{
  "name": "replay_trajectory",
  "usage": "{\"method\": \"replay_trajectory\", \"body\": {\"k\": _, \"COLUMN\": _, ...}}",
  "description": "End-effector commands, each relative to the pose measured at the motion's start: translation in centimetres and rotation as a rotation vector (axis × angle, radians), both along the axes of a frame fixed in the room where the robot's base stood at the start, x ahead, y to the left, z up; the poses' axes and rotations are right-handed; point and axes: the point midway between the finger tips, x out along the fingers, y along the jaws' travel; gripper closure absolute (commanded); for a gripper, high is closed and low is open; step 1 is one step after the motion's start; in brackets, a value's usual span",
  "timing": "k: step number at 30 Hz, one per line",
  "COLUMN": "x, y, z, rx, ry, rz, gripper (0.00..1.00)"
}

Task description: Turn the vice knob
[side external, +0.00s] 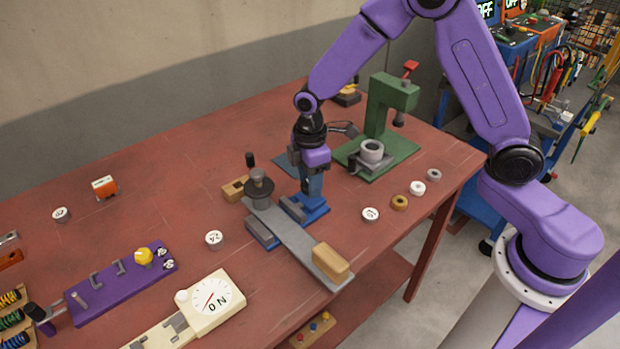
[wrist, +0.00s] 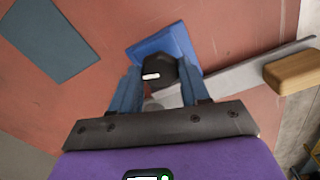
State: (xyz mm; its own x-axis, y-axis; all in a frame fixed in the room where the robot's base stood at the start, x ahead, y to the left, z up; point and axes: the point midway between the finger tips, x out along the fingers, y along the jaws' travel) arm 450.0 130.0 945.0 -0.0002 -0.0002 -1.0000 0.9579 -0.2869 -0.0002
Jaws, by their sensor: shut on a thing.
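The vice (side external: 316,213) is a small blue base with grey jaws on the red-brown table. Its blue body also shows beyond the knob in the wrist view (wrist: 172,42). The vice knob (wrist: 158,70) is dark, with a short white mark, and sits between my blue fingers. My gripper (side external: 311,192) points down over the vice and is shut on the knob; it also shows in the wrist view (wrist: 159,84). In the side view the fingers hide the knob.
A green press (side external: 390,100) stands behind right. A dial box (side external: 215,303) and a purple rack (side external: 110,285) are at left. White discs lie around; the table's back left is mostly clear.

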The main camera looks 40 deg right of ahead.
Motion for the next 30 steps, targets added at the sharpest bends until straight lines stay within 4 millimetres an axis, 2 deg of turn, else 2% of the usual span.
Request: {"method": "replay_trajectory", "body": {"k": 30, "x": 0.01, "y": 0.03, "z": 0.11, "rx": 0.000, "ry": 0.000, "rz": -0.957, "gripper": 0.85}}
